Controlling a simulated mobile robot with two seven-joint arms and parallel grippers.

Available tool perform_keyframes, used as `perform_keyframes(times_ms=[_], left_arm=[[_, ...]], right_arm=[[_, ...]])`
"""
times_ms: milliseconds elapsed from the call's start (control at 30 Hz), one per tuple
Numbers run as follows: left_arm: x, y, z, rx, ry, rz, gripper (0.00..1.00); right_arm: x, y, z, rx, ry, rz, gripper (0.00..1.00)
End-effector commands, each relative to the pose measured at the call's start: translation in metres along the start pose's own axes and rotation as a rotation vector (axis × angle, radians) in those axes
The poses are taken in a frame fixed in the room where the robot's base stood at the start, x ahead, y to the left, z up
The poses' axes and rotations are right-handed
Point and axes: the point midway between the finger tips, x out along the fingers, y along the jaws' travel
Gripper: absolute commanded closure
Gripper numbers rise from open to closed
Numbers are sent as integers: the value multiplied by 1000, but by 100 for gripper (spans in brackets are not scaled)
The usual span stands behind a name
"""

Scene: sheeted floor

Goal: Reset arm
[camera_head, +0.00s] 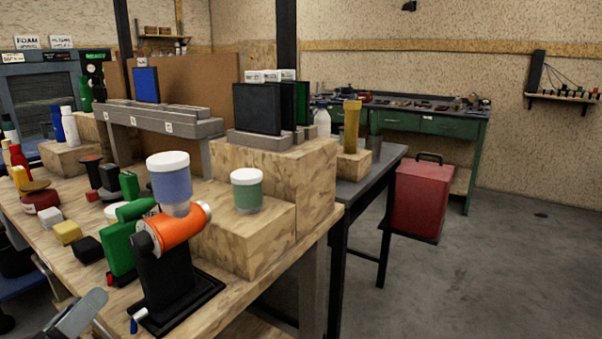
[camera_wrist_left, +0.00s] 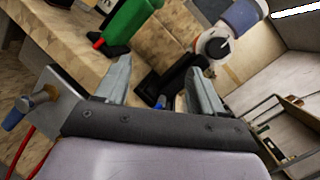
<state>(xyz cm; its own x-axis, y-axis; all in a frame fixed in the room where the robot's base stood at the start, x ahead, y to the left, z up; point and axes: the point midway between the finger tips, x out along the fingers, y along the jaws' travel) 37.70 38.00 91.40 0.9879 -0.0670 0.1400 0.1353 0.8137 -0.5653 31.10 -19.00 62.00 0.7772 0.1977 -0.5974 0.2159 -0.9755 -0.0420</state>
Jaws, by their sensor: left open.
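My left gripper (camera_head: 78,314) shows at the lower left of the head view, low by the near edge of the wooden workbench (camera_head: 228,305). In the left wrist view its two grey fingers (camera_wrist_left: 162,82) stand apart with nothing between them. Beyond the fingers is a black stand with an orange machine (camera_head: 175,230) on top, which carries a blue jar with a white lid (camera_head: 169,178). The gripper is apart from the machine. My right gripper is not in view.
Beside the machine stand a green tool (camera_head: 118,245) and small blocks (camera_head: 68,232). A green jar (camera_head: 247,190) sits on a wooden step (camera_head: 245,240). Dark panels (camera_head: 257,108) stand behind. The floor at right is clear.

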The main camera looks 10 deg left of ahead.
Motion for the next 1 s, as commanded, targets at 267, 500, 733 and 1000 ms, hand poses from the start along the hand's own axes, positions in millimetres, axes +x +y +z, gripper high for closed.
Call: perform_keyframes(times_ms=[267, 500, 733, 1000], left_arm=[[-32, 63, -45, -856, -250, 466, 32], [-83, 72, -142, -1475, -390, 942, 32], [-123, 39, -213, -1783, -435, 1324, 32], [-159, -13, -262, -1942, -430, 1688, 32]], right_arm=[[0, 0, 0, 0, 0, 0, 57], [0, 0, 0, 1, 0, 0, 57], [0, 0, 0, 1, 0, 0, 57], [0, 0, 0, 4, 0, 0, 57]])
